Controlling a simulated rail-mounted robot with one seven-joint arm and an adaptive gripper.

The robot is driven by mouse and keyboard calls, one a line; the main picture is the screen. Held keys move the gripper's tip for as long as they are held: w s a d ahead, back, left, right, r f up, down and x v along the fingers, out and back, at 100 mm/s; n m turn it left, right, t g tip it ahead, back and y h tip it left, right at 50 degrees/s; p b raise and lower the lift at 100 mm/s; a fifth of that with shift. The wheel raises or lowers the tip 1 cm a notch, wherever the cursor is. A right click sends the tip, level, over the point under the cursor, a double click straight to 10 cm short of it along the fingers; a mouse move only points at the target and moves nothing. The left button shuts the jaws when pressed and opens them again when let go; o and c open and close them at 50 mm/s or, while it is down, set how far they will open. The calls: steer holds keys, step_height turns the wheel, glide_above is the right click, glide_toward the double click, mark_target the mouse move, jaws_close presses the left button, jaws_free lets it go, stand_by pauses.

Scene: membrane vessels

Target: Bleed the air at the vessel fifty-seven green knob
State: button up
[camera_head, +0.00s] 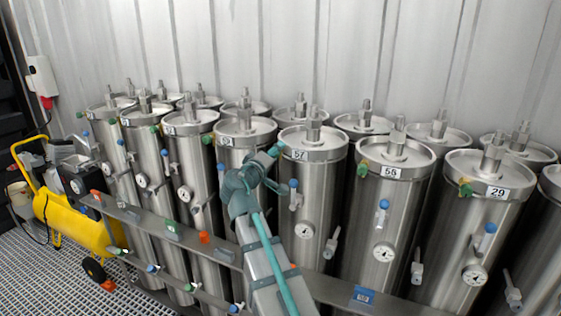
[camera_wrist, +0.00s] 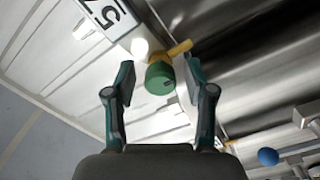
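Vessel fifty-seven (camera_head: 318,185) is a steel cylinder with a 57 label (camera_head: 299,155) near its top. In the wrist view the green knob (camera_wrist: 159,78) sits on a yellow fitting (camera_wrist: 180,48), just below the white number label (camera_wrist: 108,14). My open gripper (camera_wrist: 160,68) has one finger on each side of the knob. A gap shows at the left finger; the right finger is very close, and I cannot tell if it touches.
Neighbouring vessels with label 58 (camera_head: 391,172) and label 29 (camera_head: 498,192) stand to the right, with more rows behind. A blue knob (camera_head: 293,184) and a gauge (camera_head: 304,230) sit lower on vessel fifty-seven. A metal rail crosses in front. A yellow compressor (camera_head: 72,222) is at left.

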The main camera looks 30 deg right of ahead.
jaws_close()
steer(key=shift+r+n+p, duration=0.2)
steer(key=shift+n+p, duration=0.6)
steer(key=shift+p, duration=0.2)
steer(key=shift+f+n+p, duration=0.15)
steer(key=shift+n+p, duration=0.8)
steer(key=shift+n, duration=0.35)
steer(key=shift+n+p, duration=0.9)
steer(key=shift+p, duration=0.2)
steer(key=shift+n+p, duration=0.8)
steer(key=shift+n, duration=0.2)
steer(key=n+p, duration=0.3)
steer(key=shift+n+p, duration=0.45)
steer(key=shift+n, duration=0.05)
steer(key=shift+f, duration=0.1)
